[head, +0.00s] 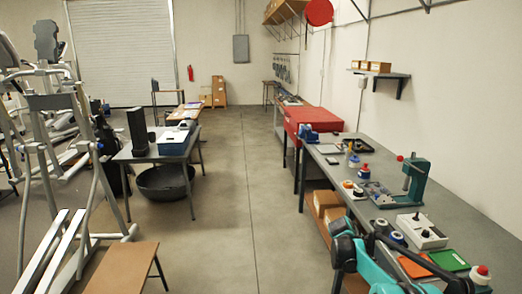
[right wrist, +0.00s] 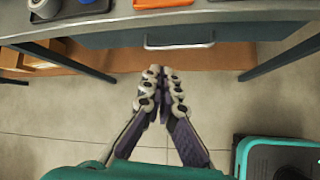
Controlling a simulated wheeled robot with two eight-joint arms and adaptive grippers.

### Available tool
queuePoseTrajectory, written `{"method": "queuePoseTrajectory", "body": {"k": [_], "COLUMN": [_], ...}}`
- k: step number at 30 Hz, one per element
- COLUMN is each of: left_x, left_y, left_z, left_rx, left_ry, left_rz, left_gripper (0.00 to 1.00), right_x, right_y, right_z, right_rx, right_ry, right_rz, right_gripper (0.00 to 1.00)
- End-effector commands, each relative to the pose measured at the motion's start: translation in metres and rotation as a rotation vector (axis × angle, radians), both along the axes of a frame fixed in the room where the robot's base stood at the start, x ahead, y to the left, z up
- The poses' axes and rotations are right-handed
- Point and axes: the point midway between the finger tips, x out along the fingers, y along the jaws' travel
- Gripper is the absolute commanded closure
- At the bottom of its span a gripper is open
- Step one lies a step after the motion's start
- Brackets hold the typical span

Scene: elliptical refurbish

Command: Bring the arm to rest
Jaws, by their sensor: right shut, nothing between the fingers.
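My right gripper (right wrist: 162,75) shows in the right wrist view with its two pale-ribbed fingers together and nothing between them. It is in front of the grey workbench, short of its drawer handle (right wrist: 180,43), and appears apart from it. In the head view, teal and black links of my arm show at the bottom right, beside the front edge of the workbench (head: 440,185). The fingers cannot be made out there. My left gripper is in neither view.
The bench holds a teal press (head: 415,178), a grey switch box (head: 422,230), an orange tray (head: 415,265) and a green tray (head: 449,260). Cardboard boxes (head: 326,203) sit beneath. Gym machines stand at left. The central floor (head: 240,200) is clear.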

Motion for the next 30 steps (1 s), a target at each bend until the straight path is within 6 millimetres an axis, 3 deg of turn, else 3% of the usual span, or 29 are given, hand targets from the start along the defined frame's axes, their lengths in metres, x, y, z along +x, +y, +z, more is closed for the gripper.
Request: {"method": "queuePoseTrajectory", "body": {"k": [1,6,13,18,24,30], "left_x": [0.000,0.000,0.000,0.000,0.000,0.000], "left_y": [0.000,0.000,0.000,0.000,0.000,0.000], "left_z": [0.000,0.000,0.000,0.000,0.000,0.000], "left_rx": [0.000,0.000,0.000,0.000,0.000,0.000], "left_ry": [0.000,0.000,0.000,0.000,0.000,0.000], "left_rz": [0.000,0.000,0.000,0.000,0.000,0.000], "left_gripper": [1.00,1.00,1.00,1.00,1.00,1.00], "right_x": [-0.014,-0.063,-0.144,-0.209,-0.280,-0.321], "right_y": [0.014,0.059,0.119,0.160,0.202,0.226], "right_z": [0.018,0.061,0.093,0.097,0.080,0.059], "right_rx": [0.041,0.208,0.460,0.659,0.891,1.049], "right_ry": [-0.058,-0.261,-0.496,-0.634,-0.750,-0.804], "right_rz": [-0.031,-0.174,-0.399,-0.591,-0.838,-1.022], "right_gripper": [1.00,1.00,1.00,1.00,1.00,1.00]}}
